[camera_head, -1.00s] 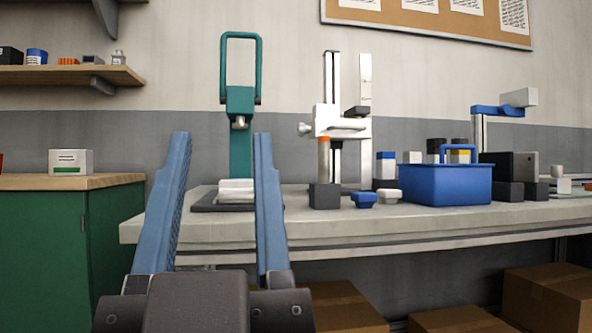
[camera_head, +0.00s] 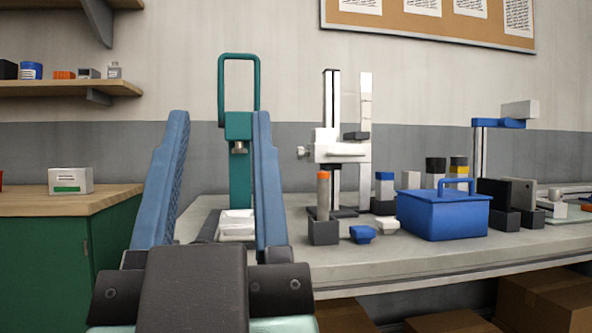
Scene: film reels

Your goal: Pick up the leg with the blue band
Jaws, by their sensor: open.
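A pale leg with a blue band (camera_head: 385,187) near its top stands upright in a dark block on the table, behind the blue box and left of its handle. Its lower part is hidden. My gripper (camera_head: 218,115) is open and empty, with its two blue fingers pointing up in the picture. It is in the left half of the view, left of the leg and nearer to me, in front of the green press.
A leg with an orange band (camera_head: 323,196) stands in a dark block. A blue lidded box (camera_head: 443,215), a blue knob (camera_head: 362,234) and a white knob (camera_head: 387,226) sit nearby. The green press (camera_head: 240,170) and a measuring stand (camera_head: 331,120) rise behind on the table (camera_head: 350,268).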

